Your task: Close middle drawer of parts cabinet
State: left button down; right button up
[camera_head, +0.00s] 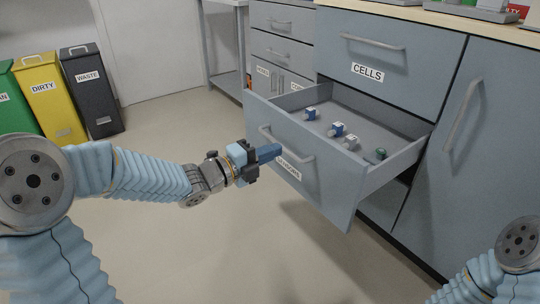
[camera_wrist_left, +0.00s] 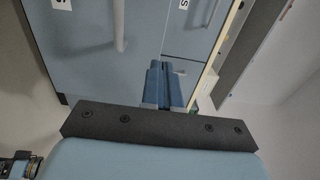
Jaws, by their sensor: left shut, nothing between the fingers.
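The middle drawer (camera_head: 325,192) of the grey-blue parts cabinet is pulled far out, below a closed drawer labelled CELLS (camera_head: 395,60). Its front has a bar handle (camera_head: 287,148) and a white label, partly hidden. Several small blue, white and green parts (camera_head: 337,129) lie inside. My left gripper (camera_head: 272,152) is shut and empty, its fingertips at the drawer front by the handle. I cannot tell whether they touch it. In the left wrist view the shut fingers (camera_wrist_left: 165,82) point toward blue-grey panels with a handle. My right gripper is out of view.
A cabinet door (camera_head: 465,145) is shut right of the open drawer. A second cabinet (camera_head: 283,40) and a grey table (camera_head: 222,50) stand behind. Green, yellow and grey bins (camera_head: 90,90) stand at the left. The floor before the drawer is clear.

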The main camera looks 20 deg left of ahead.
aim_at(311, 135)
pick_arm(q)
jog(key=x, duration=1)
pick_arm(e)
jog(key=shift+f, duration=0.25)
pick_arm(q)
jog(key=shift+w, duration=0.1)
